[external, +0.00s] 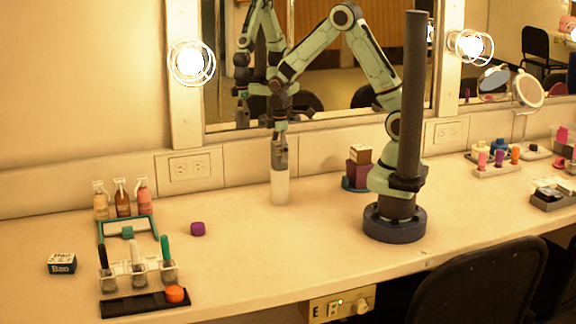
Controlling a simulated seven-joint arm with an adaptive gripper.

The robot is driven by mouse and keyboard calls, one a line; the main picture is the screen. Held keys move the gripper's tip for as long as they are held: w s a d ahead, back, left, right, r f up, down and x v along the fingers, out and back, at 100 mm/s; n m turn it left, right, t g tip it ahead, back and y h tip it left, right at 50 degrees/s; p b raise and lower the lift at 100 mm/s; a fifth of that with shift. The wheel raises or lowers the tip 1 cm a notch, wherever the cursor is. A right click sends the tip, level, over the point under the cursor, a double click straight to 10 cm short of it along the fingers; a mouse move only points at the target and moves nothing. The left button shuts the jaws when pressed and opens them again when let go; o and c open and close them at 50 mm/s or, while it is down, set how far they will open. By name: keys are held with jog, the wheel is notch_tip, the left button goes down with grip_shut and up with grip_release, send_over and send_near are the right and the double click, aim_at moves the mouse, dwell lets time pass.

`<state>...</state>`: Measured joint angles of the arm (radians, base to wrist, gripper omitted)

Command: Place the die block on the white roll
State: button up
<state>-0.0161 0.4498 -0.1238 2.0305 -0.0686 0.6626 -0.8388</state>
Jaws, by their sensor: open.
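A small dark block with pale lettering and a light top (62,264) sits on the counter at the far left; it looks like the die block, though no pips can be made out. The white roll (280,188) stands upright on the counter near the middle, below the mirror. My gripper (280,165) points down at the top of the white roll and is open. The view does not show clearly whether its fingertips are around the roll's top or just above it. The block is well to the left of my gripper.
A teal-framed stand (127,238), several bottles (123,200), a brush rack (138,275) and a black tray (130,304) with an orange piece (175,294) crowd the left. A purple cap (197,229) lies alone.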

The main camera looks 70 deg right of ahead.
jog(key=r, duration=0.8)
jog(key=s+r, duration=0.1)
jog(key=r, duration=0.3)
jog(key=shift+a+r, duration=0.1)
jog(key=shift+r, duration=0.2)
jog(key=s+a+m, duration=0.2)
jog(key=s+m, duration=0.2)
jog(key=s, duration=0.6)
jog(key=s+a+m, duration=0.2)
jog(key=s+m, duration=0.1)
jog(key=s, duration=0.7)
jog(key=shift+s+f+m+y, duration=0.15)
jog(key=shift+s+m+y, duration=0.15)
jog(key=shift+m+y, duration=0.1)
